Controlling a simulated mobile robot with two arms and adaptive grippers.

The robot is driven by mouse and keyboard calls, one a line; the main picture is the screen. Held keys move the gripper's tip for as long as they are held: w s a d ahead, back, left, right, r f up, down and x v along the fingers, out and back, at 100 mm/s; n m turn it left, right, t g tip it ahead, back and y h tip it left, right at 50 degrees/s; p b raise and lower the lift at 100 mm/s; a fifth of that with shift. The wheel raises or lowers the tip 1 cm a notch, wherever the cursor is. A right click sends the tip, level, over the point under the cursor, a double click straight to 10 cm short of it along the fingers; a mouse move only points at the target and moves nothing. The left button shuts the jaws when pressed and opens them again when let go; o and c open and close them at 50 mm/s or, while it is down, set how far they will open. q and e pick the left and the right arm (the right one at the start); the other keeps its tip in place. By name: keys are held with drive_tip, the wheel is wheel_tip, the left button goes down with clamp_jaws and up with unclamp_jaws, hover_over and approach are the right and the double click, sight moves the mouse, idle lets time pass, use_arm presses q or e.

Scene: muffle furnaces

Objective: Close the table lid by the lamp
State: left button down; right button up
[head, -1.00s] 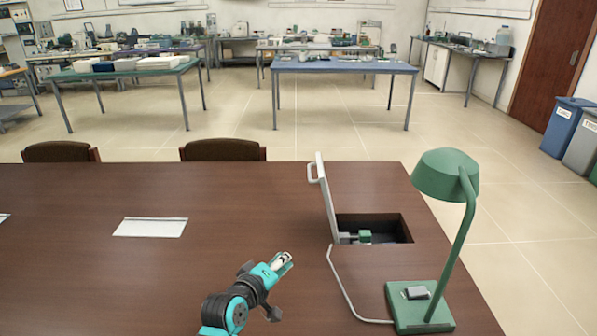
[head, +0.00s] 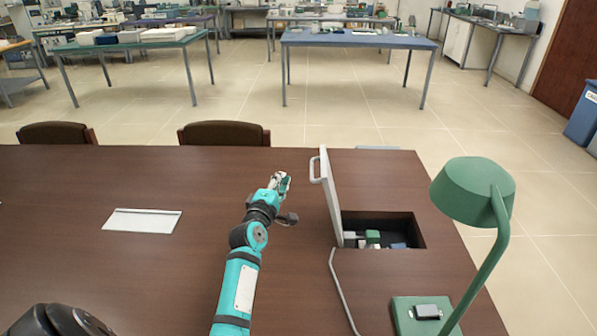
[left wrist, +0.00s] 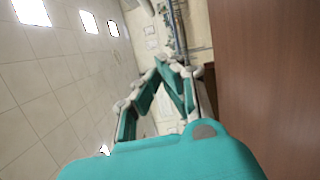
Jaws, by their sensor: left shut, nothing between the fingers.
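The table lid (head: 330,195) is a pale panel with a handle (head: 316,170) at its upper left edge. It stands upright at the left side of a dark recess (head: 405,226) in the brown table. Small green and white sockets (head: 373,237) show inside the recess. The green lamp (head: 474,190) stands to the right of the recess, its base near the table's right edge. My left gripper (head: 281,181) is shut and empty, a little left of the lid's handle and apart from it. In the left wrist view its fingers (left wrist: 172,68) meet at the tips. My right gripper is not seen.
A second lid (head: 142,221) lies flat in the table at the left. Chairs (head: 224,134) stand behind the far edge. The tabletop left of my arm is largely clear.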

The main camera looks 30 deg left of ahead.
use_arm(q)
drive_tip(key=w, duration=0.1)
drive_tip(key=w+d+p, duration=0.1)
drive_tip(key=w, duration=0.1)
drive_tip(key=w+d, duration=0.1)
drive_tip(key=w, duration=0.1)
drive_tip(key=shift+w+d+r, duration=0.1)
drive_tip(key=shift+d+r, duration=0.05)
drive_tip(key=shift+d, duration=0.05)
drive_tip(key=shift+r+p, duration=0.1)
drive_tip(key=shift+p, duration=0.2)
